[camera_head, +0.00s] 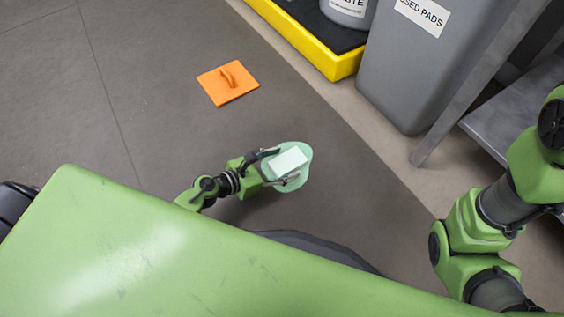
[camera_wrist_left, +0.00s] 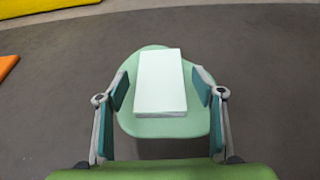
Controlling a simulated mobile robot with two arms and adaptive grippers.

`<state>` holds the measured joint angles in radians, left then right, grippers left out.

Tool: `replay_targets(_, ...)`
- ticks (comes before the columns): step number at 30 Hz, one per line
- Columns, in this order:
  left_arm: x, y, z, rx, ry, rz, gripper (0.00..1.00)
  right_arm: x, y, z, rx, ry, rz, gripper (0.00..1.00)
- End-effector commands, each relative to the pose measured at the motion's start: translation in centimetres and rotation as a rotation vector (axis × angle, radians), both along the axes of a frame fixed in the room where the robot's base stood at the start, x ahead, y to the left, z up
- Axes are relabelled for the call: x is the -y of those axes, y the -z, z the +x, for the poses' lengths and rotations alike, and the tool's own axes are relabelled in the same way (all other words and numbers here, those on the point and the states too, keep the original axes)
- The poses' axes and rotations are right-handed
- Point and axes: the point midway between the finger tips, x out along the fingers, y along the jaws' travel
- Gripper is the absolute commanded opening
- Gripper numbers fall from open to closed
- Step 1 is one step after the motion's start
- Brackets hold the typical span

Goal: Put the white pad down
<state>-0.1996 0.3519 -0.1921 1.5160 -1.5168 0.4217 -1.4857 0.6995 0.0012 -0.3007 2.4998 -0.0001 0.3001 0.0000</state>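The white pad (camera_head: 289,162) is a pale rectangular block. It lies over a flat, rounded pale green patch (camera_head: 303,172) that looks like a spill on the floor. In the left wrist view the pad (camera_wrist_left: 160,82) sits between the fingers of my left gripper (camera_wrist_left: 160,90), with a narrow gap showing on each side. The left gripper (camera_head: 274,168) is open around the pad, low near the floor. My right arm shows at the right edge of the head view, but its gripper is out of view.
An orange square plate with a handle (camera_head: 228,82) lies on the floor beyond the left gripper. A yellow-rimmed tray (camera_head: 345,65) holds a container (camera_head: 348,10). A grey bin labelled "USED PADS" (camera_head: 415,75) and a metal shelf (camera_head: 525,105) stand right. Floor left is clear.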

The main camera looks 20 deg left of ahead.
Motion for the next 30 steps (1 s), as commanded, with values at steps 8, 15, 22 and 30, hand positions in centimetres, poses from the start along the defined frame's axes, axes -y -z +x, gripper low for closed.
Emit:
replay_targets(8,0.0,-0.1,0.0,0.000,0.000,0.000,0.61,0.0,-0.1,0.0,0.001,0.000,0.000,0.27)
replay_targets(15,-1.0,-1.3,-1.6,-0.004,-0.001,0.000,0.61,0.0,-1.5,0.0,0.001,0.001,0.001,0.27)
replay_targets(22,-3.8,-3.4,-5.4,-0.004,-0.002,0.000,0.61,0.0,-3.5,0.0,0.001,0.000,0.001,0.27)
replay_targets(30,-5.9,-4.8,-8.5,-0.002,-0.001,-0.001,0.61,0.1,-5.0,-0.1,0.002,0.000,0.002,0.27)
